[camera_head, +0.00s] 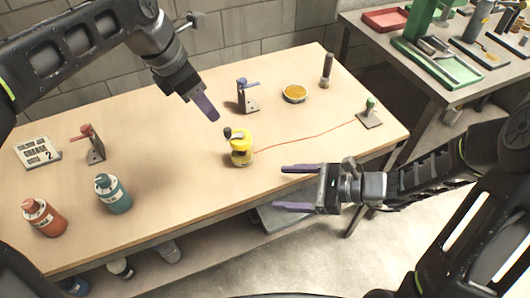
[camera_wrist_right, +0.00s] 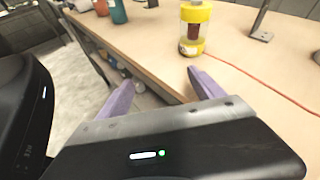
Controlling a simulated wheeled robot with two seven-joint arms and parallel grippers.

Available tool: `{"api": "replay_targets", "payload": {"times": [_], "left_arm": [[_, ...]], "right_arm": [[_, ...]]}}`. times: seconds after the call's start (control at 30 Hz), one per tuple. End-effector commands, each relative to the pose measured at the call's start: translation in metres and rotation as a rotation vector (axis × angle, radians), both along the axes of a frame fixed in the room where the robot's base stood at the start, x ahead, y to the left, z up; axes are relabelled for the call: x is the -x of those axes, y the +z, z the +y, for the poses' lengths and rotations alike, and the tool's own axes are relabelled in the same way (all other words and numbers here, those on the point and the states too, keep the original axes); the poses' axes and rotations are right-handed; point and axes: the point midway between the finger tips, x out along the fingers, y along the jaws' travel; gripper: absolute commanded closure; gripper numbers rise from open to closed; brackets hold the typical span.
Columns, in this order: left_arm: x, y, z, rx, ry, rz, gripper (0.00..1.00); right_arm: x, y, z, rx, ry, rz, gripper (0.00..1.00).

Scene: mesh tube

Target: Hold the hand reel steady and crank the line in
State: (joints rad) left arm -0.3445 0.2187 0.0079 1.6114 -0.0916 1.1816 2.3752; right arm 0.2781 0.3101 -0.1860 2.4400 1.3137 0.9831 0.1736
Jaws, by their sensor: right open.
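The hand reel (camera_head: 242,157) stands upright on the table near its front edge, yellow, with a dark crank knob (camera_head: 236,134) on top. In the right wrist view the reel (camera_wrist_right: 194,14) shows yellow ends and a dark red spool between them. A red line (camera_head: 305,138) runs from it across the table to a small green-topped post (camera_head: 370,103) on a plate. My left gripper (camera_head: 207,107) is above the table, up and left of the reel, touching nothing; its finger gap is not clear. My right gripper (camera_head: 280,188) is open and empty, right of the reel at the front edge.
A blue-topped bracket (camera_head: 243,97), a yellow-orange round tin (camera_head: 294,93) and a dark cylinder (camera_head: 326,71) stand behind the reel. A red-topped bracket (camera_head: 93,144), teal bottle (camera_head: 112,194), orange bottle (camera_head: 44,218) and sign (camera_head: 37,152) are at left. The middle is clear.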

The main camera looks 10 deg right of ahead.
Motion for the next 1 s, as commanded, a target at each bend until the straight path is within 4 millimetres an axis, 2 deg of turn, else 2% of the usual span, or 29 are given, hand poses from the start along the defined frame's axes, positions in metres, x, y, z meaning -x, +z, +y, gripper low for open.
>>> {"api": "replay_targets", "payload": {"times": [0.1, 0.2, 0.4, 0.57, 1.0], "left_arm": [[0.0, 0.0, 0.0, 0.0, 0.0, 0.0, 0.64], [0.0, 0.0, 0.0, 0.0, 0.0, 0.0, 0.64], [0.0, 0.0, 0.0, 0.0, 0.0, 0.0, 0.64], [0.0, 0.0, 0.0, 0.0, 0.0, 0.0, 0.64], [0.0, 0.0, 0.0, 0.0, 0.0, 0.0, 0.64]], "right_arm": [[-0.019, 0.013, 0.026, -0.137, -0.069, -0.017, 0.23], [-0.039, 0.025, 0.04, -0.243, -0.151, -0.039, 0.23], [-0.068, 0.036, 0.049, -0.367, -0.298, -0.07, 0.23], [-0.076, 0.038, 0.049, -0.393, -0.345, -0.08, 0.23], [-0.079, 0.038, 0.053, -0.392, -0.344, -0.079, 0.23]]}}
